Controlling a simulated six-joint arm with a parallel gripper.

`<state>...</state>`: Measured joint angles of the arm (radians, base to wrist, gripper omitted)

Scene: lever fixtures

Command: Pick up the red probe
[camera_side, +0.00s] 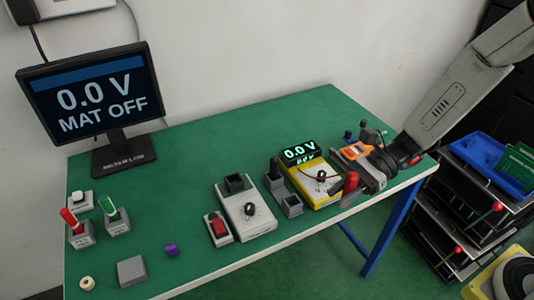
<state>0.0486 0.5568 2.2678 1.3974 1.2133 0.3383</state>
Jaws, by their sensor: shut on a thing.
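The red probe (350,182) is at the front right of the green table, just right of the yellow meter (316,188). My gripper (354,180) reaches in from the right and is shut on the red probe. The probe looks roughly upright; its lower tip is too small to make out. Left of the meter are two grey holders. One has a black probe (275,168) standing in it; the nearer holder (291,205) looks empty.
A grey box with a dial (247,210) and a red switch (219,227) stand mid-table. Red (70,219) and green (107,206) handled fixtures stand at the left, near a monitor (93,93) reading "0.0 V MAT OFF". A purple block (171,249) lies at front. The back middle is clear.

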